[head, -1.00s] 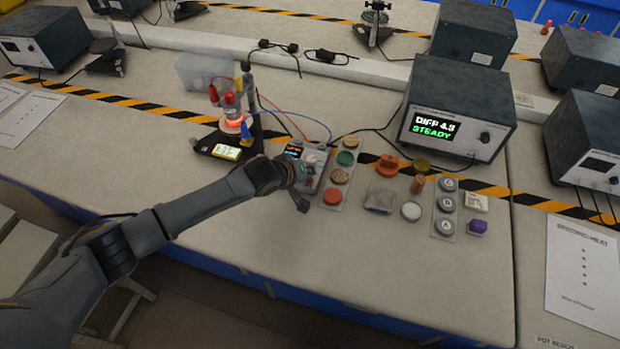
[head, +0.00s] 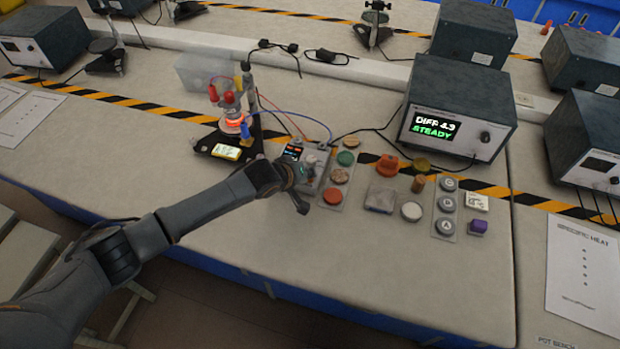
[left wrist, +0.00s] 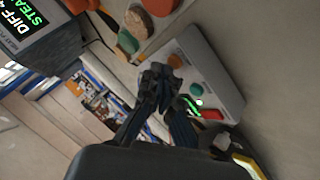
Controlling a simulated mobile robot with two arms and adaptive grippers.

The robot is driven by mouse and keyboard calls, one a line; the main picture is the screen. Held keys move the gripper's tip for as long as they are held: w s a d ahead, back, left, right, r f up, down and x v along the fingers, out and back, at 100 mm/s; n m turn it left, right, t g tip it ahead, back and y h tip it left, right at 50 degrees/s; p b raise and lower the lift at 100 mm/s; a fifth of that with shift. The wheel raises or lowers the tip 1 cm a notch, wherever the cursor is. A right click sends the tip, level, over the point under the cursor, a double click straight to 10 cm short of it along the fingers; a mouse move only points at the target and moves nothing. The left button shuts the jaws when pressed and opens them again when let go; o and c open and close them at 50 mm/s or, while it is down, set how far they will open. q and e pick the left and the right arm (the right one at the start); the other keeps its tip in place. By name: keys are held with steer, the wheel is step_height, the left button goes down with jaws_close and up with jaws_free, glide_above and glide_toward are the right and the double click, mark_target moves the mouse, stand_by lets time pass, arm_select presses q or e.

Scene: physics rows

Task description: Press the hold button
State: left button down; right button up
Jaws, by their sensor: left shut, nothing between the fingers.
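No label reading hold is legible in either view. A small grey control box (head: 311,158) with a lit display (head: 292,152) stands left of a strip of coloured discs. My right gripper is not in view.
The disc strip has a green (head: 346,158) and a red disc (head: 333,196). A heating rig (head: 233,124) with wires stands left. A dark meter (head: 460,106) reads "DIFF 4.3 STEADY". Lettered grey buttons (head: 445,204) lie right. The bench front (head: 400,265) is clear.

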mark_target(308, 183)
arm_select(q)
steer(key=shift+f, duration=0.4)
stand_by(0.3)
steer(key=shift+r+p, duration=0.75)
steer(key=shift+r, duration=0.05)
step_height(308, 183, up, 5)
steer(key=p, duration=0.5)
steer(key=shift+r, duration=0.1)
stand_by(0.7)
